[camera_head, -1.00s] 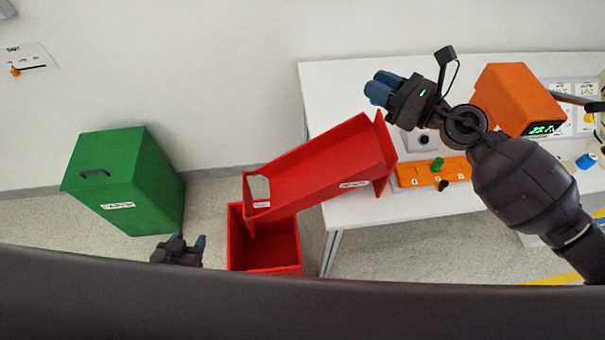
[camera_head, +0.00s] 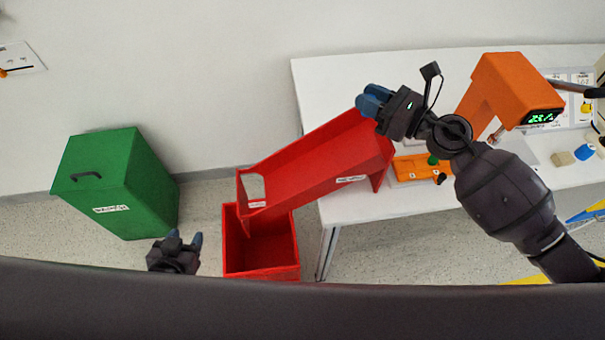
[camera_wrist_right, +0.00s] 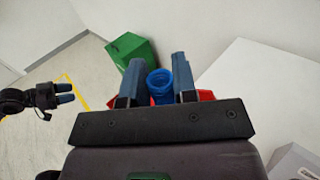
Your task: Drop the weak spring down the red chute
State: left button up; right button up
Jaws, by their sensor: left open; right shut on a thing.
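My right gripper (camera_head: 369,103) is over the upper end of the red chute (camera_head: 318,165). In the right wrist view its two fingers (camera_wrist_right: 158,82) are shut on a blue ring-topped thing (camera_wrist_right: 159,80), which looks like the spring; whether it is the weak one I cannot tell. In the head view the held thing is hard to tell from the blue fingertips. The chute slopes down leftward to an open red bin (camera_head: 262,274). In the right wrist view, red shows only partly behind my fingers. My left gripper (camera_head: 187,242) is open and empty, left of the red bin.
A green lidded bin (camera_head: 120,185) stands on the floor at left. The white table (camera_head: 430,72) holds an orange device with a green display (camera_head: 510,90), an orange plate with knobs (camera_head: 408,168) and small blocks at right. The table's back left is bare.

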jog(key=o, duration=1)
jog(key=b+v, duration=0.3)
jog(key=v, duration=0.8)
jog(key=shift+a, duration=0.1)
